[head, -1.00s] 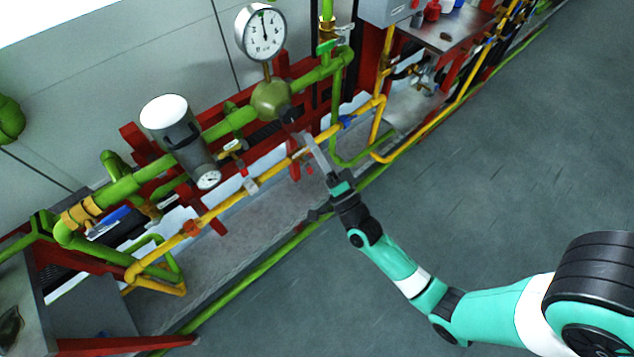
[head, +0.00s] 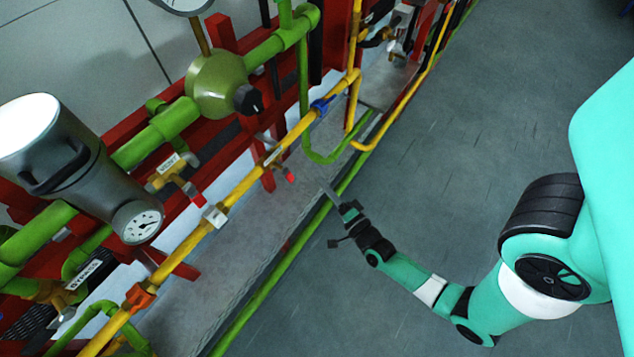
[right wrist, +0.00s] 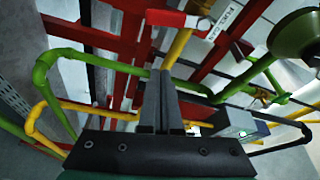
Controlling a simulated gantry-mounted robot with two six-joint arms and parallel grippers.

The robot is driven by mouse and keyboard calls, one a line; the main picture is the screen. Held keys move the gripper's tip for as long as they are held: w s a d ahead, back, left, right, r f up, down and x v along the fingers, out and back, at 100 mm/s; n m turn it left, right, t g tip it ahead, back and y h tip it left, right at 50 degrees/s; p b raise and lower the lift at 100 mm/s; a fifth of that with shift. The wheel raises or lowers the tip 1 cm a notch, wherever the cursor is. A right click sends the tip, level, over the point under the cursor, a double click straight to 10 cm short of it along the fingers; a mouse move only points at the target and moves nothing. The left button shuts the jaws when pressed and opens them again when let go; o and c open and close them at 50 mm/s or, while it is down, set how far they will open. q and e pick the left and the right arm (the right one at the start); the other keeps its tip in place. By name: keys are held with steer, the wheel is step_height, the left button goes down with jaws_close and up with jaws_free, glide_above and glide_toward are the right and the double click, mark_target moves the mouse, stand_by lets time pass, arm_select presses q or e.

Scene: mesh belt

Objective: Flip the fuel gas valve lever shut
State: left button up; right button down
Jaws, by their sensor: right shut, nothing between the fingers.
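The fuel gas valve sits on the yellow pipe (head: 240,190), beside a white label (head: 272,157). Its lever has a red grip (head: 289,176) on the floor side of the pipe. In the right wrist view the red grip (right wrist: 172,18) lies across the top, next to a label (right wrist: 229,21) that reads partly "FUEL". My right gripper (head: 325,188) is shut and empty, to the right of and slightly below the lever, with a visible gap in the picture. Its fingers (right wrist: 160,78) point up towards the yellow pipe in the wrist view. My left gripper is not in view.
A blue handle (head: 321,105) and an orange fitting (head: 138,297) are on the same yellow pipe. A green regulator (head: 217,84) and a grey meter (head: 55,150) stand behind. A green pipe (head: 268,285) runs along the floor side. The grey floor (head: 470,130) is clear.

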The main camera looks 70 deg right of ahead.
mark_target(288, 175)
steer(key=w+d, duration=0.1)
steer(key=w, duration=0.7)
steer(key=shift+d, duration=0.25)
steer(key=shift+f, duration=0.15)
